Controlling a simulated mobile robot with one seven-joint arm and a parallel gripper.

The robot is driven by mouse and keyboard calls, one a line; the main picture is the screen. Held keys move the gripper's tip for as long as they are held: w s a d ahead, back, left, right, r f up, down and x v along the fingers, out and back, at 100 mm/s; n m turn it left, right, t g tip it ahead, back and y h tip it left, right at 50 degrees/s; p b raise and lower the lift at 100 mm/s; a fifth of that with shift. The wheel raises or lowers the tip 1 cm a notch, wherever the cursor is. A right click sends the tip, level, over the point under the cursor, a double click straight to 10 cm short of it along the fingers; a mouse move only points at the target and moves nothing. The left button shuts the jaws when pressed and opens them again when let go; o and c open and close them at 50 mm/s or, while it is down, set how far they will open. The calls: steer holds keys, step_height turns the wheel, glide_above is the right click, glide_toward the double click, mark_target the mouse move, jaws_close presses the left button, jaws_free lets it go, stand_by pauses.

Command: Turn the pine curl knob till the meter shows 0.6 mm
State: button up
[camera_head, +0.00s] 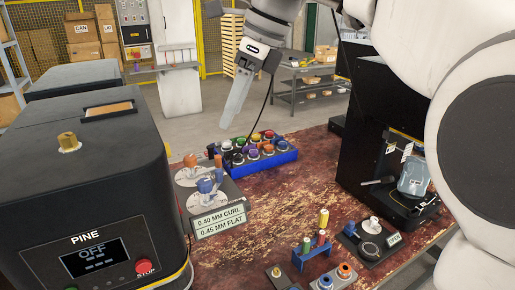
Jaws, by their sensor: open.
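The black machine marked PINE (60,190) stands at the left. Its display (96,257) reads OFF above dashes. To its right, a small stand carries an orange knob (190,160) and a blue knob (206,187) on pale round dials. A label plate (218,221) on the stand reads 0.40 MM CURL and 0.45 MM FLAT. Which knob is the curl one, I cannot tell. A brass knob-like piece (68,143) sits on top of the PINE machine. My gripper (230,115) is open and empty, hanging above and behind the stand, apart from both knobs.
A blue tray (268,162) with several coloured round pieces lies behind the stand. A blue rack (311,257) with small cylinders and orange-and-blue rings (346,271) are in front. A black open-fronted machine (375,125) stands right. A red STOP button (145,266) is by the display. Worn red tabletop lies between.

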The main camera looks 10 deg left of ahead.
mark_target(205, 181)
steer(key=b+x, duration=0.1)
steer(key=x, duration=0.7)
steer(key=b+x, duration=0.2)
steer(key=x, duration=0.7)
steer(key=shift+a+f, duration=0.1)
steer(key=shift+a, duration=0.2)
jaws_close()
